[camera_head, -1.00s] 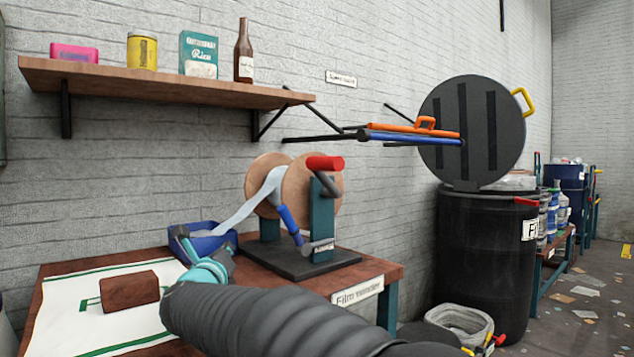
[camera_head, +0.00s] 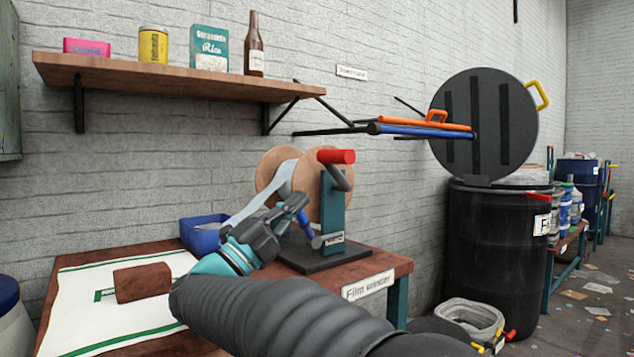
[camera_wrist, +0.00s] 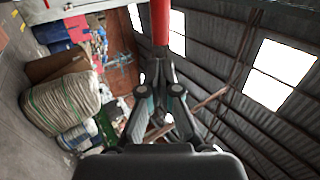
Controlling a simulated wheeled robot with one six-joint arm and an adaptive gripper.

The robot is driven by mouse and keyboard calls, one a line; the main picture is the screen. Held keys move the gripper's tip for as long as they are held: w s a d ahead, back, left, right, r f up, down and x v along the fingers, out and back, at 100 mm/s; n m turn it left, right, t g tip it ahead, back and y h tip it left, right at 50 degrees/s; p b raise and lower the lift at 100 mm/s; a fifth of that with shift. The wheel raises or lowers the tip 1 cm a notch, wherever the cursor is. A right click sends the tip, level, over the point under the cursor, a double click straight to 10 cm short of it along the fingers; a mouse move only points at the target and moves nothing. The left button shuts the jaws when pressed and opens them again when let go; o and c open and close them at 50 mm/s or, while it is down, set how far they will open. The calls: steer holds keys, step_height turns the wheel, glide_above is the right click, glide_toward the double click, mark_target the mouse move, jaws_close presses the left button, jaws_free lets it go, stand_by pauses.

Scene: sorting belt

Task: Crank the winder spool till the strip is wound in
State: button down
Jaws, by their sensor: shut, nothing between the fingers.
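The film winder has a spool with tan round flanges (camera_head: 312,180) on a teal post (camera_head: 332,210) and dark base (camera_head: 322,256). Its grey crank arm (camera_head: 341,178) carries a red handle (camera_head: 336,156) at the top. The handle also shows in the wrist view (camera_wrist: 160,22), just beyond my fingertips. A pale strip (camera_head: 250,207) runs from a blue bin (camera_head: 204,238) up onto the spool. My gripper (camera_head: 298,203) is shut and empty, below and left of the handle, apart from it. It partly hides the strip and a blue lever (camera_head: 304,224).
A brown block (camera_head: 143,282) lies on a green-lined white mat (camera_head: 70,300) on the left of the bench. A shelf (camera_head: 160,80) with groceries hangs above. A black drum (camera_head: 495,240) with a raised lid stands right of the bench.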

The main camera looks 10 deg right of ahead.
mark_target(338, 162)
steer(key=p+x, duration=0.1)
steer(key=x, duration=0.8)
steer(key=shift+w+d+r+p, duration=0.15)
steer(key=shift+d+r+p, duration=0.05)
steer(key=shift+p, duration=0.15)
